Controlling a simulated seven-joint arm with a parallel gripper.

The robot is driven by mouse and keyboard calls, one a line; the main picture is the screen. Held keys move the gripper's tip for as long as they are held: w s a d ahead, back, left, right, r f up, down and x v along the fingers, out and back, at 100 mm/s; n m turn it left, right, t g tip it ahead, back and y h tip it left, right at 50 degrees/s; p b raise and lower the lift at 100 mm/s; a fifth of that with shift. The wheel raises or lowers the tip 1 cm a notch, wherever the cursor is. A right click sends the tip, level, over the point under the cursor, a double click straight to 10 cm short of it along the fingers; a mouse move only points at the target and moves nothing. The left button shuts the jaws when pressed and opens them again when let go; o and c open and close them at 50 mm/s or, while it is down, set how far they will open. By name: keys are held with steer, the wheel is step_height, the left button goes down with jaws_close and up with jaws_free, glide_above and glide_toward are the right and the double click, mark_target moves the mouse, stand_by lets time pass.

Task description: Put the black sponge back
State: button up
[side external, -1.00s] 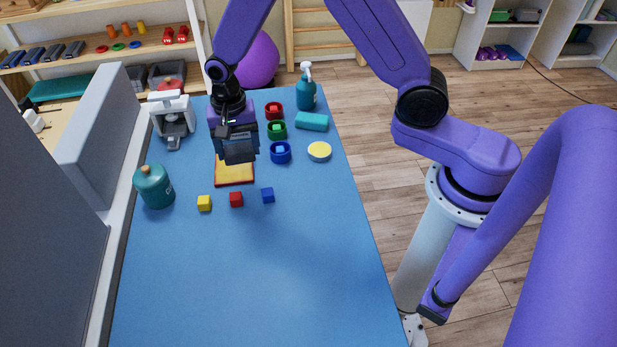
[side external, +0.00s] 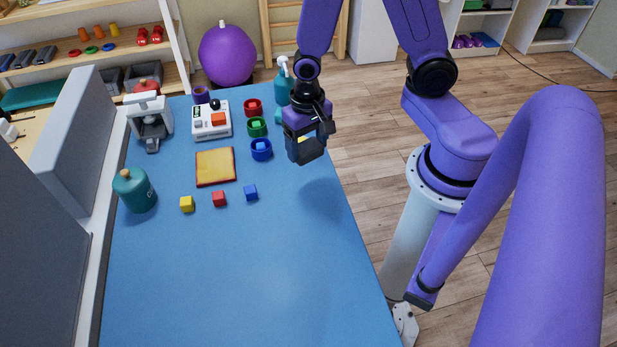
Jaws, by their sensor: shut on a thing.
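My gripper (side external: 306,137) is over the right part of the blue table (side external: 245,260), near its right edge. It is shut on the black sponge (side external: 307,153), a dark block that hangs below the fingers. The fingers partly cover it, and its gap to the table is hard to judge. A bit of yellow shows by the gripper; the round yellow-topped disc there is mostly hidden. The teal block near it is also mostly hidden.
A yellow pad with red edges (side external: 215,167) lies mid-table. Yellow (side external: 187,204), red (side external: 219,198) and blue (side external: 251,193) cubes lie in front. The near table is clear.

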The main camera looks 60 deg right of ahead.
mark_target(309, 179)
steer(key=shift+s+d+f, duration=0.1)
steer(key=shift+s+f, duration=0.1)
steer(key=shift+f, duration=1)
steer(key=shift+w+f, duration=0.1)
steer(key=shift+f, duration=2.7)
steer(key=shift+f, duration=0.15)
steer(key=o, duration=0.9)
steer(key=shift+o, duration=0.2)
